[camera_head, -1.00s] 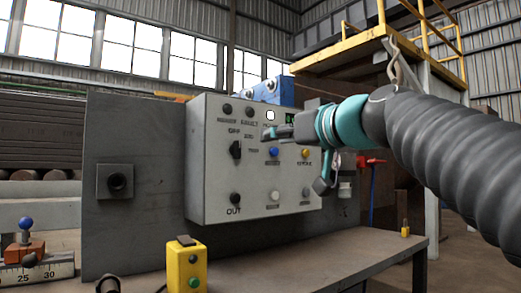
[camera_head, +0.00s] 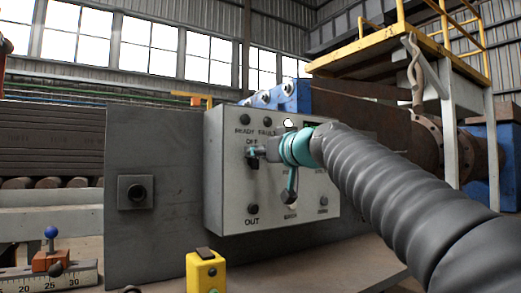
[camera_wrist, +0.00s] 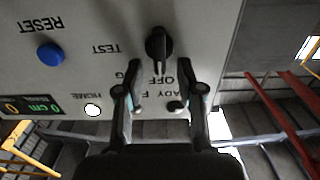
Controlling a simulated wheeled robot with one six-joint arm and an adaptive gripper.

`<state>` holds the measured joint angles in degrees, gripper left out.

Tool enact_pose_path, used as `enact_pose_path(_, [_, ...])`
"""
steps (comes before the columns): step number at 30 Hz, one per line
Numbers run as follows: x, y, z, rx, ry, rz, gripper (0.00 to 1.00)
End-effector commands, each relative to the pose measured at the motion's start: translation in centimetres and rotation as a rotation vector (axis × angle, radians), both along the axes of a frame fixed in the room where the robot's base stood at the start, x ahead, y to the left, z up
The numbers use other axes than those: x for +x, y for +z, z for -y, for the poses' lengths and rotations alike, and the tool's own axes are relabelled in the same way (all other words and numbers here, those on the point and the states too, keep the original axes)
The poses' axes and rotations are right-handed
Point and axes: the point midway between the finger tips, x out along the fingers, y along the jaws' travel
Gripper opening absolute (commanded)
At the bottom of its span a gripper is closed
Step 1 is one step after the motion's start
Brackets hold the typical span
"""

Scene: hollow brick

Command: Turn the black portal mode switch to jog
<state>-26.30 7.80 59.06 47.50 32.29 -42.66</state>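The black mode switch (camera_wrist: 158,44) is on the grey control panel (camera_wrist: 85,20), which appears upside down in the wrist view. Its knob with a pale line seems to point toward the OFF label. The JOG label is mostly hidden behind a finger; TEST is readable beside the switch. My gripper (camera_wrist: 163,66) is open, with one finger toward each side of the switch. No contact with the knob is visible. In the head view, my gripper (camera_head: 257,151) is at the panel's left part and partly covers the switch (camera_head: 252,162).
A blue RESET button (camera_wrist: 50,53) and a lit HOME lamp (camera_wrist: 93,110) sit on the panel. Small dark lamps (camera_head: 245,119) are above the switch in the head view. A yellow button box (camera_head: 206,270) stands in front, below the panel.

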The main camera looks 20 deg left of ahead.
Motion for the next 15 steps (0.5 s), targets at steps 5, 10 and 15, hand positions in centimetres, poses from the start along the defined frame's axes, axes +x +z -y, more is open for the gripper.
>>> enact_pose_path(5, [0.08, -0.01, -0.11, 0.000, 0.000, 0.000, 0.38])
enact_pose_path(10, [0.07, -0.02, -0.10, 0.000, 0.000, 0.000, 0.23])
enact_pose_path(15, [0.07, -0.02, -0.10, 0.000, 0.000, 0.000, 0.00])
